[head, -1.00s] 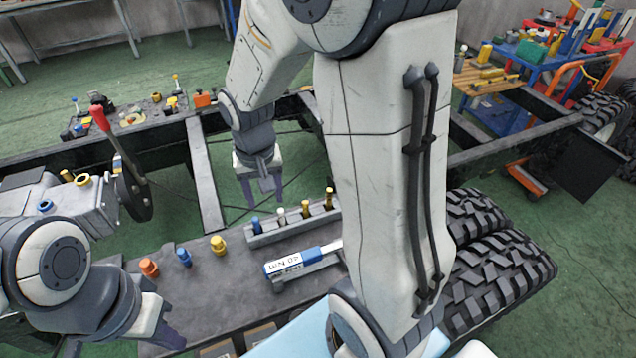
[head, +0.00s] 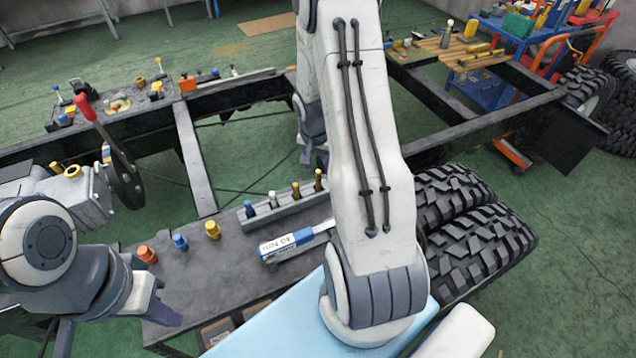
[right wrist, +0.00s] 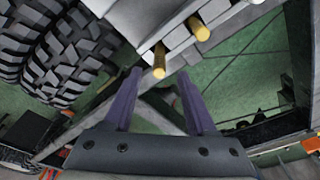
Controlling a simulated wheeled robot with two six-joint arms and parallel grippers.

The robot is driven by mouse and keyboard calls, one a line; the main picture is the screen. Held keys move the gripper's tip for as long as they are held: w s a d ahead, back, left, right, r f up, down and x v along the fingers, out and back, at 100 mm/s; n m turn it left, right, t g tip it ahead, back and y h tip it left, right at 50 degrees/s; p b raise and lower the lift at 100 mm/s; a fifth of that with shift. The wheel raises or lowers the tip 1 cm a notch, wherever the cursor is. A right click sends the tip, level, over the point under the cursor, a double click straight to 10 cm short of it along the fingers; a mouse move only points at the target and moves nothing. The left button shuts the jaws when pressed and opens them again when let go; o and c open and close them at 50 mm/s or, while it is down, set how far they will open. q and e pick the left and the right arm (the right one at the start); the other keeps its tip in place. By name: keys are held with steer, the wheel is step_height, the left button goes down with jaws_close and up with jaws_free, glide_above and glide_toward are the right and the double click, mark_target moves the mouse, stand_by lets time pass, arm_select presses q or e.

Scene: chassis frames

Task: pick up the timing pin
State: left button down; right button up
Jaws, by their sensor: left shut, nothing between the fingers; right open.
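A grey rack (head: 275,218) on the dark bench holds a row of upright pins: a blue-topped pin (head: 249,209), a silver pin (head: 272,199) and two gold pins (head: 318,180). I cannot tell which one is the timing pin. In the right wrist view, the two gold pins (right wrist: 160,60) stick out of the pale rack. My right gripper (right wrist: 160,77) is open and empty, its fingertips close to the nearer gold pin. In the head view its fingers are mostly hidden behind my right arm. My left gripper (head: 160,312) is shut and empty at the bench's left front.
Orange (head: 147,254), blue (head: 180,242) and yellow (head: 212,230) knobs stand on the bench left of the rack. A labelled blue-and-white tool (head: 290,243) lies in front of it. Large tyres (head: 470,220) lie right. Dark chassis rails (head: 195,165) run behind.

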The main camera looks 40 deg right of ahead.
mark_target(318, 171)
steer(key=f, duration=0.3)
steer(key=shift+w+d+f, duration=0.1)
steer(key=shift+d+f, duration=0.1)
steer(key=shift+d, duration=0.05)
jaws_close()
stand_by(1.2)
